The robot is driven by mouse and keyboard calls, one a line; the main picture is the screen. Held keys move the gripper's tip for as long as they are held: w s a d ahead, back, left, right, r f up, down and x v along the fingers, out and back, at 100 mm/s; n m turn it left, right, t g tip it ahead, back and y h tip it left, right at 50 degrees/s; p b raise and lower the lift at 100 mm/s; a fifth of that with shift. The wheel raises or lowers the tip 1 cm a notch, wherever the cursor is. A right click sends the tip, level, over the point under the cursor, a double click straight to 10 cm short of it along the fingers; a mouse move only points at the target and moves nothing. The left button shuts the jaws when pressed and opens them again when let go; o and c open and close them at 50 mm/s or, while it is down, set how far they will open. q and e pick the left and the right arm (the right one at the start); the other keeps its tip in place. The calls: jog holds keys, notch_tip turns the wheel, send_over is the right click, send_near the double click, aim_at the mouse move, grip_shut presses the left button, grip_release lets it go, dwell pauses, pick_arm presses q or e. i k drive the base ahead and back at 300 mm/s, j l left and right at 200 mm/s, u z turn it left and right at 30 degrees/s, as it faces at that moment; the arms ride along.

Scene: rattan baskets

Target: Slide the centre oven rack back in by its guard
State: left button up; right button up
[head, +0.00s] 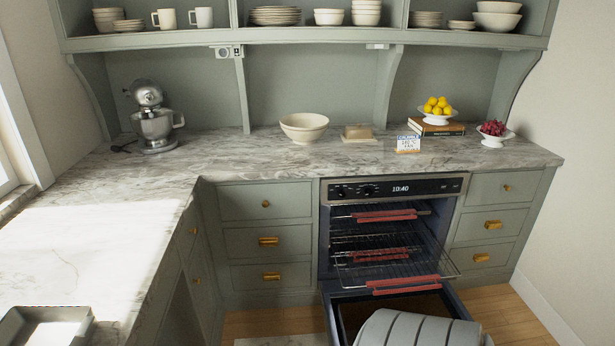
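The oven (326,240) is open, with its door (345,312) folded down. One wire rack (350,275) is pulled out toward me over the door. A red guard (403,285) covers its front bar. Another red guard (385,215) sits on the upper rack inside the oven. More red guard (380,255) shows deeper in, partly behind the pulled-out rack's wires; which rack it belongs to is hard to tell. Neither of my grippers is in view, and nothing touches the pulled-out rack's guard.
Drawers with brass handles flank the oven. The marble counter (250,165) holds a mixer (155,120), a bowl (304,127) and fruit. Wooden floor (505,310) is clear at right.

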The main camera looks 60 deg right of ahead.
aim_at(433, 278)
jog(key=z, duration=2.75)
jog(key=i+j+u, duration=0.1)
jog(key=i, duration=0.6)
jog(key=i+j+u, duration=0.1)
jog(key=i+j, duration=0.15)
jog(key=i, duration=0.5)
